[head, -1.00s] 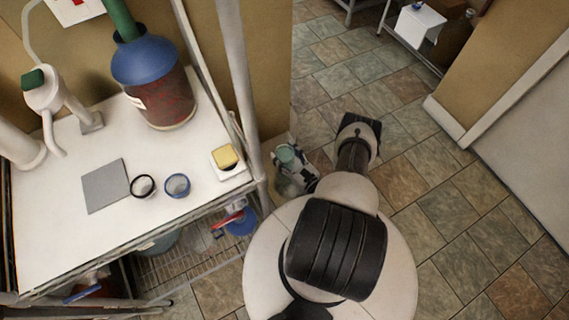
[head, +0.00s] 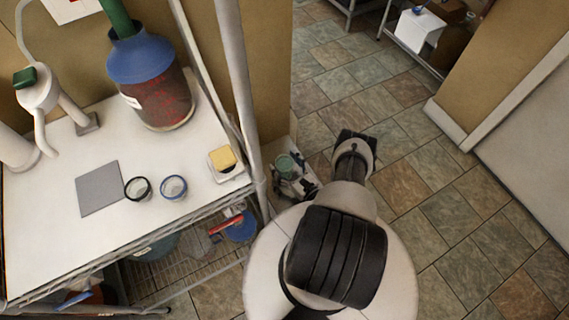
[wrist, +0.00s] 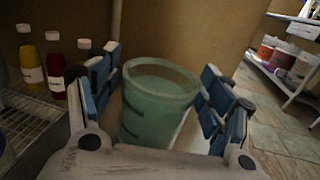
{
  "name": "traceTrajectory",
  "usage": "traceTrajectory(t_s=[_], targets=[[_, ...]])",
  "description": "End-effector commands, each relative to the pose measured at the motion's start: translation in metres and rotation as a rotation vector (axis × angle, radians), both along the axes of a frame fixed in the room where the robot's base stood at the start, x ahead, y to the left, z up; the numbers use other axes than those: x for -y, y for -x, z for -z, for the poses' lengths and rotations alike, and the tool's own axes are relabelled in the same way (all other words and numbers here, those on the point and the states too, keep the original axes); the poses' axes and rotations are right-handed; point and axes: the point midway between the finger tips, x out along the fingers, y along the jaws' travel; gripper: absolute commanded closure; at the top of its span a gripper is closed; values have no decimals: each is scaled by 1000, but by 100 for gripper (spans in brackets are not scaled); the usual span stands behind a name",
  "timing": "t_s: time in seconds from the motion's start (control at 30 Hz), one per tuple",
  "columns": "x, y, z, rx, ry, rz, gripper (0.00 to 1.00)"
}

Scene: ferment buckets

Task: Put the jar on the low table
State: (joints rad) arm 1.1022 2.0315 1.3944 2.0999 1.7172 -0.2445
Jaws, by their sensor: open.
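A green, translucent, open-topped container (wrist: 158,105), which looks like the jar, stands upright between my fingers in the wrist view. In the head view its green round top (head: 284,164) shows beside the shelf post. My gripper (wrist: 160,68) is open, with one blue-padded finger on each side of the container. A gap shows at the right finger; contact at the left cannot be told. In the head view my gripper (head: 298,184) is small and partly hidden by my arm. A pale low surface (head: 305,180) shows under it, perhaps the low table.
A white worktop (head: 60,235) at left holds a large blue-topped vessel (head: 150,85), a grey square plate (head: 99,188), two small round cups and a yellow sponge (head: 222,158). Bottles (wrist: 55,65) stand on a wire shelf. Tiled floor (head: 430,180) is open at right.

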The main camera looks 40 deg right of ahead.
Motion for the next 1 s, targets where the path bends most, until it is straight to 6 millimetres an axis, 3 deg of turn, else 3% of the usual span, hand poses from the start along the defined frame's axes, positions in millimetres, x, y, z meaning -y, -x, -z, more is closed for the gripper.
traceTrajectory(t_s=[0.43,1.0], targets=[[0,9,0,-1,-1,3,24],[-6,103,0,0,-1,6,24]])
